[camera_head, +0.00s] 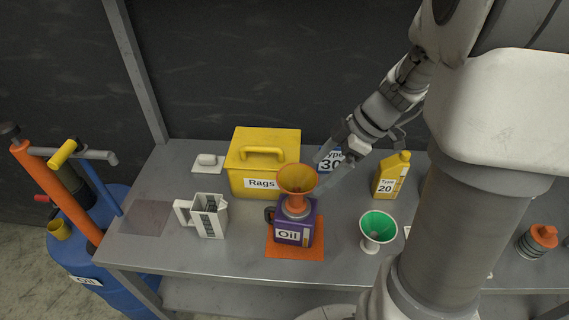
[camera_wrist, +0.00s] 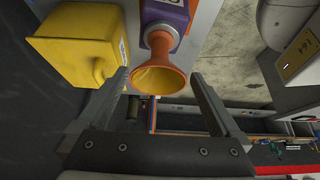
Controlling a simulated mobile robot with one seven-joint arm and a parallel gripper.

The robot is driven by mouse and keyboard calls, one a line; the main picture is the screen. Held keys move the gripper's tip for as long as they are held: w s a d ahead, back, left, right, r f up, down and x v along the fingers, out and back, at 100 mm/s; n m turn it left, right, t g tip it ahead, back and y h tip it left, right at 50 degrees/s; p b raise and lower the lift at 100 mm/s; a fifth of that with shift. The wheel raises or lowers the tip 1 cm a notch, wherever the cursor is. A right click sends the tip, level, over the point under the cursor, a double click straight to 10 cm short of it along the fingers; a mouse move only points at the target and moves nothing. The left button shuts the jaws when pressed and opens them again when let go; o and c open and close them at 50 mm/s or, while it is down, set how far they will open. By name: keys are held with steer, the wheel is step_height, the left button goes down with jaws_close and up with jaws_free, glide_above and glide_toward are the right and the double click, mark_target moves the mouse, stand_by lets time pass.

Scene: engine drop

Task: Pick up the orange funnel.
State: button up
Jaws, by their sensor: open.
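The orange funnel (camera_head: 297,181) stands upright with its spout in the top of a purple can labelled "Oil" (camera_head: 294,228). The can stands on an orange mat (camera_head: 273,245) on the grey table. My gripper (camera_head: 335,160) is open and empty, just behind and to the right of the funnel's rim. In the wrist view, the funnel's wide mouth (camera_wrist: 160,76) faces the camera and shows between the two open fingers (camera_wrist: 158,78). I cannot tell how far apart in depth the fingers and funnel are.
A yellow "Rags" box (camera_head: 264,162) stands behind left of the can. A white jug (camera_head: 203,215) is at left. A green funnel (camera_head: 378,230) is at right, with a yellow "Type 20" bottle (camera_head: 392,175) behind it.

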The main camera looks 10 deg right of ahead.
mark_target(297, 195)
steer(key=x, duration=1)
steer(key=shift+w+a+f, duration=0.1)
steer(key=shift+f, duration=0.15)
steer(key=shift+c, duration=0.2)
jaws_close()
